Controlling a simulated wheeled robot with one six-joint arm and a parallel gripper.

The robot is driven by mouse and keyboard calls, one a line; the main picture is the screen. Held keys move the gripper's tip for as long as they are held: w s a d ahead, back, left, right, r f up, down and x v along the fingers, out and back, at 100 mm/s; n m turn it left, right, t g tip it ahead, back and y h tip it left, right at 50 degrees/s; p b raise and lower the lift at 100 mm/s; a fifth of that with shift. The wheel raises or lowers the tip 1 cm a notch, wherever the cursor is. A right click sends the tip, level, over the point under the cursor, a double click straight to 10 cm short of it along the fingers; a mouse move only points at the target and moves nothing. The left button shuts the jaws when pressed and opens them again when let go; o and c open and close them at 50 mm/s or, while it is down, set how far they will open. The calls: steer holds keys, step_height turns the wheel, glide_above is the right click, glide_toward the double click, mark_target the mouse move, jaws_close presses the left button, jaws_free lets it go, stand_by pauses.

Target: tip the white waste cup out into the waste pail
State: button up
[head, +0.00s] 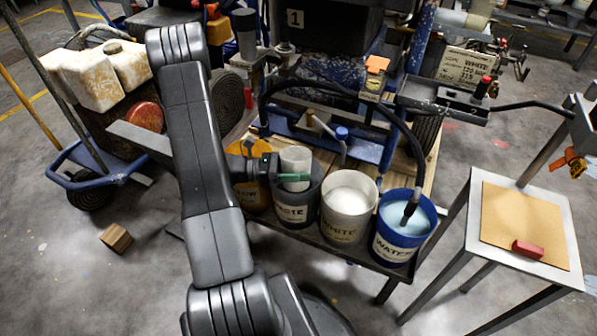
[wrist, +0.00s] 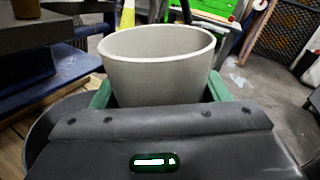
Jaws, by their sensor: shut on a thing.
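The white waste cup (head: 296,158) is between the green fingers of my gripper (head: 290,177), which is shut on it. In the wrist view the cup (wrist: 157,78) shows its rim and outer wall, with a green finger on each side. The cup looks about upright; its contents cannot be seen. The dark grey pail labelled WASTE (head: 293,214) stands on the low wooden shelf. The cup and fingers are over the mouth of this pail in the head view; how high above it, or whether partly inside, I cannot tell.
Left of the waste pail is a yellow pail (head: 250,196), partly behind my gripper. To its right stand the WHITE pail (head: 345,228) and the blue WATER pail (head: 396,244) with a hose in it.

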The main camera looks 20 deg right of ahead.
mark_target(310, 160)
steer(key=shift+r+m, duration=1.4)
steer(key=shift+r, duration=0.1)
